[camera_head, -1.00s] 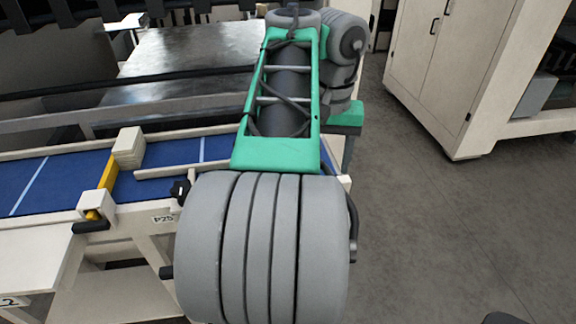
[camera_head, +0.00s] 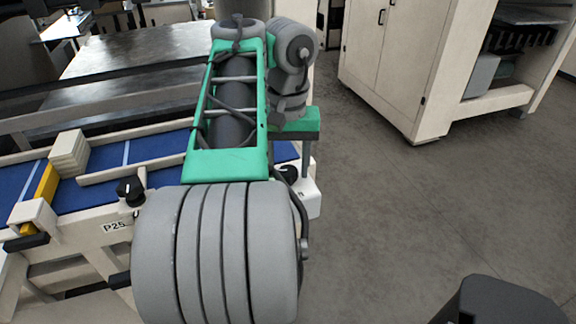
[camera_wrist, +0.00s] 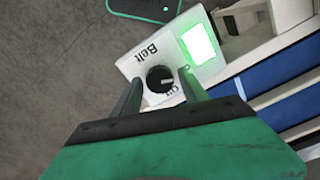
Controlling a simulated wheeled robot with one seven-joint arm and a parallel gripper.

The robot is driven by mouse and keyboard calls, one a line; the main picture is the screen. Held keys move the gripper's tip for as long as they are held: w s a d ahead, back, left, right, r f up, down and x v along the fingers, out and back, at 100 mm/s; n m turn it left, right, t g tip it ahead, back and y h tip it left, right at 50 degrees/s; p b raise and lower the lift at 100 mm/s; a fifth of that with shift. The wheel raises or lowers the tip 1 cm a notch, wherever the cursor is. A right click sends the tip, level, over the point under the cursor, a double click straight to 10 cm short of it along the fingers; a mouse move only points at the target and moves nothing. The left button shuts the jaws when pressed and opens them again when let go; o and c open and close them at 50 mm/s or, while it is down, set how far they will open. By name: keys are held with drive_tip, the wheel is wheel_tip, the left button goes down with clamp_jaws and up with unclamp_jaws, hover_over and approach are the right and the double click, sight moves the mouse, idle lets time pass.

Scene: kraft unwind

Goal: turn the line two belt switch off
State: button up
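A white switch box with the word "Belt" (camera_wrist: 145,58) shows in the wrist view. It carries a black round knob (camera_wrist: 160,79) and a lit green lamp (camera_wrist: 198,45). A short label beside the knob is partly covered, and I cannot read the knob's setting for certain. My gripper (camera_wrist: 159,77) is open, with one dark finger on each side of the knob. I cannot tell whether the fingers touch it. A white box (camera_head: 309,199) shows at the belt's right end, beside my arm.
A blue conveyor belt (camera_head: 100,193) with a light frame runs along the left. A second black knob (camera_head: 130,189) sits on its near side, above a "P25" label (camera_head: 115,226). A beige cabinet (camera_head: 395,75) stands at the back right.

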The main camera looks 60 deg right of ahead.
clamp_jaws()
idle(0.3)
drive_tip(key=shift+m, duration=0.4)
drive_tip(key=m, duration=0.9)
drive_tip(key=shift+m, duration=2)
